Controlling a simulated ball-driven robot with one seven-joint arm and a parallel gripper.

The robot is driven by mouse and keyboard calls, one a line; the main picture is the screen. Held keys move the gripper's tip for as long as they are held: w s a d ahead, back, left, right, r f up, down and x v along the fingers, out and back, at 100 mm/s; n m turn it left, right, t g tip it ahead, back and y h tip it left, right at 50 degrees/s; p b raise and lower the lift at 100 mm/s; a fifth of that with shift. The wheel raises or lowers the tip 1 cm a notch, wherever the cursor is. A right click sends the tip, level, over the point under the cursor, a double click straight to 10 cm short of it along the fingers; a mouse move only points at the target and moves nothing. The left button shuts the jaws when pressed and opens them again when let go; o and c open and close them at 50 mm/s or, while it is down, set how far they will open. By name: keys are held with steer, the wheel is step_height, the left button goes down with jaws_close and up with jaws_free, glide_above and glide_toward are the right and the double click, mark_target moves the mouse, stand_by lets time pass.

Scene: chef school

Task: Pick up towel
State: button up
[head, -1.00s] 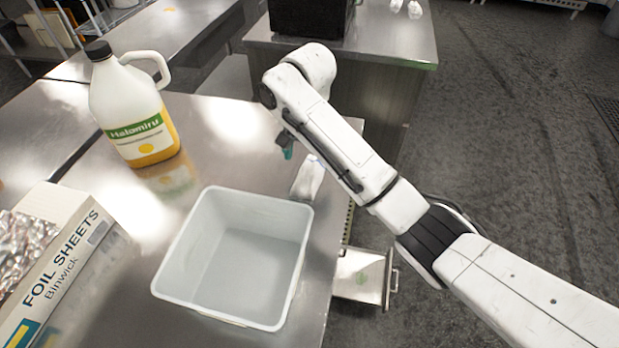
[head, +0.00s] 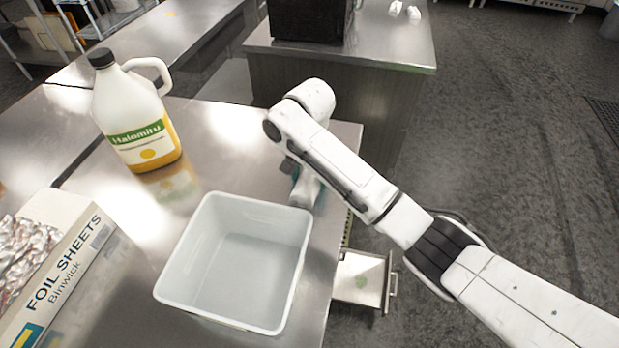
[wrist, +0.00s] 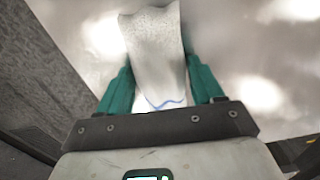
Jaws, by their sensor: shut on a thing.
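The towel (wrist: 158,55) is white with a thin blue line near one end. In the wrist view it lies between the two green fingers of my gripper (wrist: 160,85), which is shut on it. In the head view the towel (head: 304,189) shows as a small white piece at the right edge of the steel table, just behind the white tub. My gripper (head: 296,182) is down at the towel there, partly hidden by my arm. I cannot tell whether the towel is lifted off the table.
An empty white tub (head: 235,262) stands close in front of the towel. A large jug (head: 135,115) and a foil sheets box (head: 62,275) are on the left of the steel table (head: 130,280). An open drawer (head: 360,278) sticks out below the table's right edge.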

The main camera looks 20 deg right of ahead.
mark_target(311, 176)
steer(key=c, duration=0.5)
steer(key=shift+r, duration=0.1)
steer(key=shift+r, duration=0.55)
steer(key=r, duration=0.2)
steer(key=shift+s+d+r, duration=0.1)
steer(key=shift+s+r, duration=0.1)
steer(key=shift+r, duration=0.15)
steer(key=shift+s+d+r+p, duration=1.05)
steer(key=shift+s+r, duration=0.45)
steer(key=shift+s, duration=0.55)
steer(key=shift+s+d+r+p, duration=0.8)
steer(key=shift+s+r+p, duration=0.55)
steer(key=shift+s, duration=0.75)
steer(key=shift+s+d+r+p, duration=0.95)
steer(key=shift+s+r, duration=0.7)
steer(key=shift+s, duration=0.4)
